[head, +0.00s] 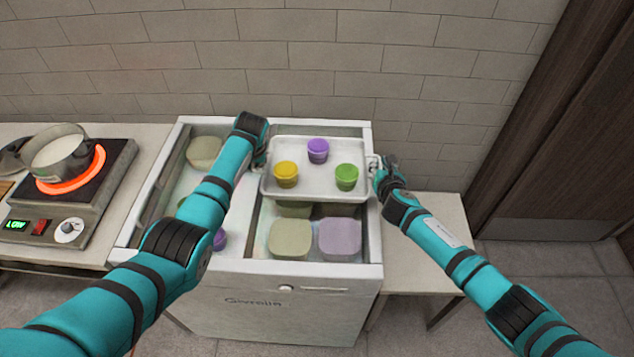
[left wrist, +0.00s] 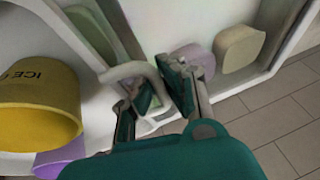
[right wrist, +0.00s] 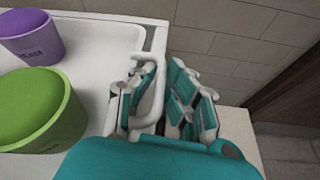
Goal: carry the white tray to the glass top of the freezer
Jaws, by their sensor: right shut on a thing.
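The white tray (head: 270,190) is over the right half of the white freezer (head: 300,268), level, with a yellow cup (head: 286,174), a purple cup (head: 318,151) and a green cup (head: 346,177) standing in it. I cannot tell whether the tray touches the glass top. My left gripper (head: 260,158) is at the tray's left handle, with the handle's bar (left wrist: 132,70) between its fingers (left wrist: 158,97); how tightly is unclear. My right gripper (head: 377,165) is shut on the tray's right handle (right wrist: 158,95), one finger inside the loop.
Tubs (head: 290,240) show inside the freezer. A pot (head: 58,152) stands on a glowing hot plate (head: 70,205) at the left. A low table (head: 435,225) is at the right, mostly bare where visible. A brick wall (head: 400,60) closes the back.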

